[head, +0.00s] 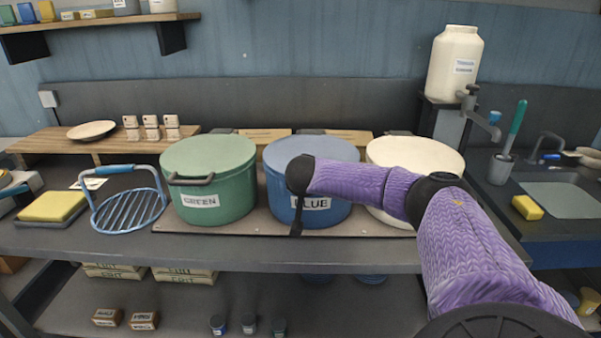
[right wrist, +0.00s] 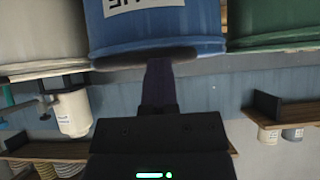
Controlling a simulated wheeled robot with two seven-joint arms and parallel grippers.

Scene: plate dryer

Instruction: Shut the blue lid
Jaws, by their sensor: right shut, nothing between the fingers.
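The blue pot (head: 335,200) with the BLUE label stands in the middle of the row, and its blue lid (head: 320,148) lies across the top, looking level. In the head view my right arm hides part of its front and rim. My right gripper (head: 296,226) is shut and empty, pointing down in front of the pot's left side. In the right wrist view, which is upside down, the blue pot (right wrist: 155,28) fills the top middle. A dark handle (right wrist: 150,59) at its rim overlaps my gripper's tip; contact cannot be told. My left gripper is not in view.
A green pot (head: 215,190) with a handle stands at left and a cream pot (head: 415,155) at right, close beside the blue one. A blue wire rack (head: 128,210) and yellow sponge (head: 52,206) lie further left. A sink (head: 560,200) is at right.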

